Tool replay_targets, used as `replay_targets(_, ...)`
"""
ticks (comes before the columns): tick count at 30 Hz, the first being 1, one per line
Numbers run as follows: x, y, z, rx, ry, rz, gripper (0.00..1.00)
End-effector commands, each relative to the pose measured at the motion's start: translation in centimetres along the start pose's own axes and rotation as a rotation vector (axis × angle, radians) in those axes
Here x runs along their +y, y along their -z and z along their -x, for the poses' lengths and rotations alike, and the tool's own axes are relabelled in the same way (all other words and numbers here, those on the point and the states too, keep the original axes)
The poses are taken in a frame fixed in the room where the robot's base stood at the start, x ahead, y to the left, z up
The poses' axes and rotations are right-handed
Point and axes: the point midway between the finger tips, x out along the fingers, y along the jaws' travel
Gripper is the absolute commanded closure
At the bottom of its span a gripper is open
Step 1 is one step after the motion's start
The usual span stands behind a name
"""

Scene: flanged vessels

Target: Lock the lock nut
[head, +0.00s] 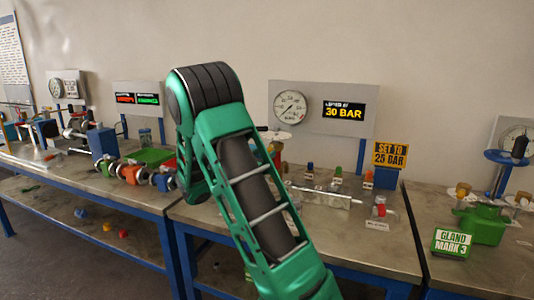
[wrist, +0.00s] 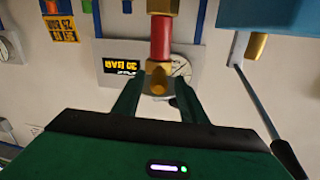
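In the wrist view, which is upside down, a red cylindrical part (wrist: 161,38) runs between a large brass fitting (wrist: 162,6) at the top edge and a smaller brass hex piece (wrist: 158,77). I cannot tell for sure which brass piece is the lock nut. My gripper (wrist: 159,88) has its two green fingers apart, one on each side of the smaller brass piece, with a thin gap seeming to show on both sides. In the head view my green arm hides the gripper and the piece it works at.
Behind stands a panel with a gauge (head: 290,107) and a 30 BAR display (head: 344,111). A SET TO 25 BAR sign (head: 390,155) is to its right. In the wrist view a blue block (wrist: 270,14) and a dark-handled rod (wrist: 286,157) lie close on the right.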

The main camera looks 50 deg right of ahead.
Motion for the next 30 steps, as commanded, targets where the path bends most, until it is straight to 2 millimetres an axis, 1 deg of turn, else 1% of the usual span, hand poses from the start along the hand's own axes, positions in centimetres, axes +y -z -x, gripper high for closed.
replay_targets(1,0.1,0.0,-1.0,0.0,-0.004,-0.001,0.62)
replay_targets(3,0.1,0.0,-2.1,0.0,-0.002,0.0,0.62)
replay_targets(6,0.1,0.0,-3.4,0.0,-0.004,0.0,0.62)
replay_targets(9,0.1,0.0,-4.3,-0.001,-0.002,0.001,0.62)
replay_targets(13,0.1,0.0,-4.9,0.0,-0.001,0.0,0.62)
replay_targets(21,0.1,0.0,-5.0,-0.001,-0.001,0.0,0.62)
replay_targets(22,0.1,0.0,-5.0,-0.001,-0.001,0.0,0.66)
replay_targets(23,0.1,0.0,-5.0,-0.001,-0.001,0.0,0.73)
replay_targets(24,0.1,0.0,-4.9,-0.001,-0.001,0.0,0.83)
replay_targets(26,0.1,0.0,-4.9,-0.001,-0.001,0.0,0.97)
replay_targets(27,0.1,0.0,-4.9,-0.001,-0.001,0.0,1.0)
replay_targets(30,0.0,0.0,-4.9,-0.001,0.0,0.0,1.0)
